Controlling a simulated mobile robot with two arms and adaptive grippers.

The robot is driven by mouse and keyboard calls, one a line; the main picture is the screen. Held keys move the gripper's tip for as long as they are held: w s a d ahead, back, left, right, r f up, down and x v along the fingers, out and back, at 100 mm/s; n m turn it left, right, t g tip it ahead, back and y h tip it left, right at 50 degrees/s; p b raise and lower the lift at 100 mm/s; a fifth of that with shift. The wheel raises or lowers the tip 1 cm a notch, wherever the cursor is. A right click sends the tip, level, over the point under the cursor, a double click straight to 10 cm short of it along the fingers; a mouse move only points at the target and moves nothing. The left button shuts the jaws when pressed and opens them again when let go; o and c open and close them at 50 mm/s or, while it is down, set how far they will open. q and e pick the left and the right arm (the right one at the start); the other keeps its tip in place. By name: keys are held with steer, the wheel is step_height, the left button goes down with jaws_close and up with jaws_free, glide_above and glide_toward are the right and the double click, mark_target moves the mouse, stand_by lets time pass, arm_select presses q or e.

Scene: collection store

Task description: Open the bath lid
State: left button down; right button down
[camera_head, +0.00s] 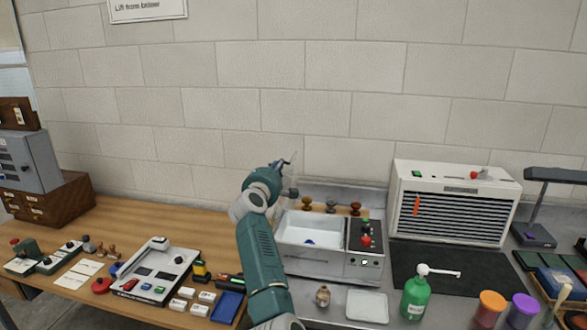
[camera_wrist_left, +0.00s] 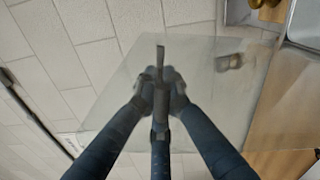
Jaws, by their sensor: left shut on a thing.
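The bath (camera_head: 306,229) is a white open basin set in a metal unit, with a small blue thing (camera_head: 309,242) inside. My left gripper (camera_head: 284,164) is raised behind and to the left of the basin, near the wall. In the left wrist view, my left gripper (camera_wrist_left: 161,88) is shut on a dark bar-shaped handle (camera_wrist_left: 160,62) of the clear lid (camera_wrist_left: 115,95). The lid stands up away from the basin opening; in the head view it is barely visible. Whether it meets a hinge cannot be told. My right gripper is not in view.
A control panel (camera_head: 366,238) with red and green knobs adjoins the basin. Brass knobs (camera_head: 331,206) stand behind it. A white louvred box (camera_head: 453,202), a green pump bottle (camera_head: 415,297) and a small jar (camera_head: 322,296) stand on the counter. The wooden table at left holds several small items.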

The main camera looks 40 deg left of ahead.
arm_select(q)
steer(key=s+a+n, duration=0.3)
steer(key=a, duration=0.2)
steer(key=shift+s+a+f+n, duration=0.15)
steer(key=shift+a+f+n, duration=0.05)
steer(key=shift+n, duration=0.1)
steer(key=c, duration=2)
jaws_free()
steer(key=shift+o, duration=0.7)
steer(key=shift+a+f, duration=0.1)
steer(key=shift+f, duration=0.15)
steer(key=v, duration=1.1)
steer(key=shift+s+d, duration=0.25)
steer(key=shift+s, duration=0.05)
steer(key=shift+f, duration=0.2)
